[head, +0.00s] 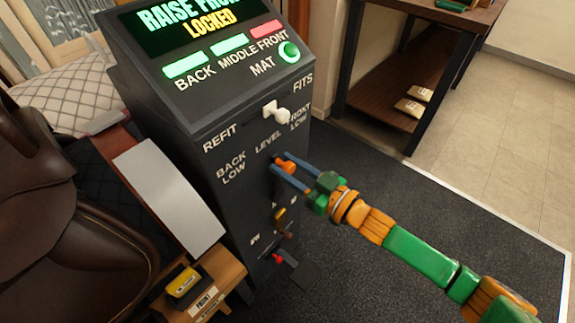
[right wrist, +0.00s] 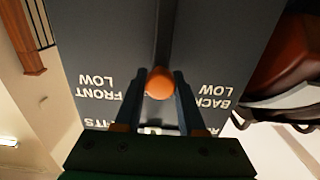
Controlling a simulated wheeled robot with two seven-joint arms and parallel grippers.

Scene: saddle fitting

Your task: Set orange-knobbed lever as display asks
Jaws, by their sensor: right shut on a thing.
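The orange knob of the lever (head: 287,167) sits on the front of the dark console (head: 190,110), just below the word LEVEL, between BACK LOW and FRONT LOW. My right gripper (head: 280,171) is shut on the orange knob. In the right wrist view the knob (right wrist: 159,83) lies between the two fingers, and the labels appear upside down. The display (head: 195,25) reads "RAISE FRO…" with its end cut off, and "LOCKED" below. Under it the BACK and MIDDLE bars are green and the FRONT bar is red. My left gripper is not in view.
A white-knobbed lever (head: 277,112) stands above, between REFIT and FITS. A brass lever (head: 281,217) and a red-tipped one (head: 277,258) are lower. A brown saddle (head: 70,220) is at left. Dark floor mat (head: 400,220) lies clear at right, before a shelf table (head: 400,95).

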